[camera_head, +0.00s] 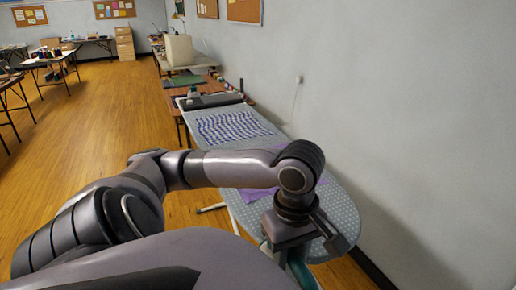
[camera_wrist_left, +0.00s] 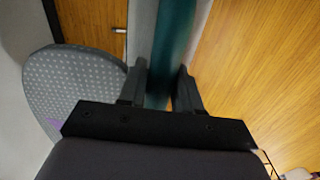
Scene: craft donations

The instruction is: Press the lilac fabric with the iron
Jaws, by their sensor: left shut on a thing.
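The lilac fabric (camera_head: 256,194) lies on the grey dotted ironing board (camera_head: 344,208), largely hidden behind my left arm. A small purple patch of it shows in the left wrist view (camera_wrist_left: 54,122). My left gripper (camera_head: 297,260) is at the near end of the board. In the left wrist view my left gripper (camera_wrist_left: 160,76) is shut on a teal and pale grey thing (camera_wrist_left: 174,45). Its full shape is hidden, so I cannot tell surely that it is the iron. It appears beside the board's rounded end, with floor behind it. My right gripper is not in view.
A striped cloth (camera_head: 230,127) lies farther along the board. A dark rest (camera_head: 212,101) with a grey thing beside it is at the far end. A wall runs close on the right. Open wooden floor (camera_head: 110,115) lies to the left.

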